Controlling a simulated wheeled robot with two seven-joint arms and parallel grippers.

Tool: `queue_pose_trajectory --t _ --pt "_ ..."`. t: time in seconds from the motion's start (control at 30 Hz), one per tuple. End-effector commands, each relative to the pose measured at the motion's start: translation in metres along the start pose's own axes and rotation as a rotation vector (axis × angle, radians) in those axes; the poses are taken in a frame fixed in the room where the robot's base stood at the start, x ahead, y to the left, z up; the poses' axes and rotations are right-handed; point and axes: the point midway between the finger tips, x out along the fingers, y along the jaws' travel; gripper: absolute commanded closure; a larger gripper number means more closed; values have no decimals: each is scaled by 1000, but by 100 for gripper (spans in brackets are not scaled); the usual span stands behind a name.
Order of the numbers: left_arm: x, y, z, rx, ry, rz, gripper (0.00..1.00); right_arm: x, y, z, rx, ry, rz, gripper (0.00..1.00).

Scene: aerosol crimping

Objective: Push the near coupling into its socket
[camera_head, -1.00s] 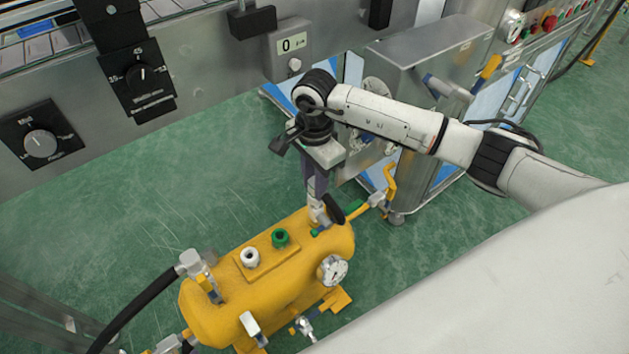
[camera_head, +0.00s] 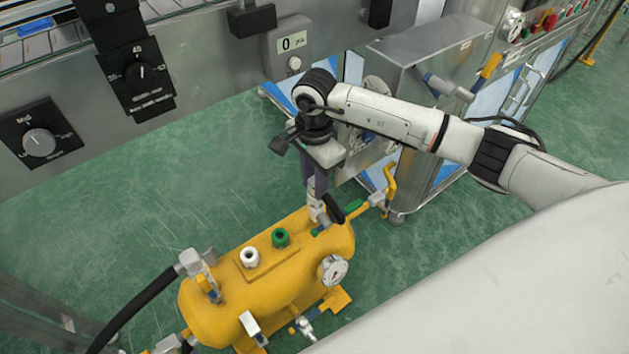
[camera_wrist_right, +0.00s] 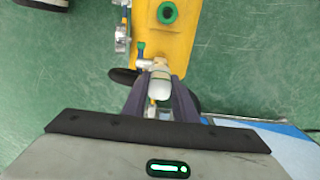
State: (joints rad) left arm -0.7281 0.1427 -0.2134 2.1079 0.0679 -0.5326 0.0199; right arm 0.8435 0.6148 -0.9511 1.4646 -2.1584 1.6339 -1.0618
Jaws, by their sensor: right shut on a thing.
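My right gripper (camera_wrist_right: 160,103) reaches down at the far right end of the yellow tank, and its fingers also show in the head view (camera_head: 317,188). It is shut on a pale, silvery fitting (camera_wrist_right: 161,86), which looks like the near coupling. Between the fingers, the coupling lies in line with a metal fitting (camera_head: 317,211) at the tank's end. The fingers partly hide the joint, so I cannot tell how deep the coupling sits in its socket. My left gripper is not in view.
The yellow tank (camera_head: 240,310) carries a white port (camera_head: 250,257), a green port (camera_head: 281,237) and a gauge (camera_head: 333,269). A black lever (camera_head: 334,208) is close to the gripper. A steel cabinet (camera_head: 428,60) stands behind. Green floor is clear left of the gripper.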

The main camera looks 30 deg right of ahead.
Motion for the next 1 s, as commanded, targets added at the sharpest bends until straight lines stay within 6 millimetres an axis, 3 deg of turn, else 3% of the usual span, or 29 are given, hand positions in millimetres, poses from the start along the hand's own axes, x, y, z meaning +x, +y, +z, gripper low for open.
queue_pose_trajectory --t 0.73,0.77,0.8,0.87,1.0 --pt "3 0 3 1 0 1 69 5 0 0 0 0 0 100" --pt "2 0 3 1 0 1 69 4 0 0 0 0 0 70" --pt "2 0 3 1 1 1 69 4 0 0 0 0 0 63" --pt "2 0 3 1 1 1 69 4 0 0 0 0 0 53" --pt "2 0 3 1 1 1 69 4 0 0 0 0 1 53"
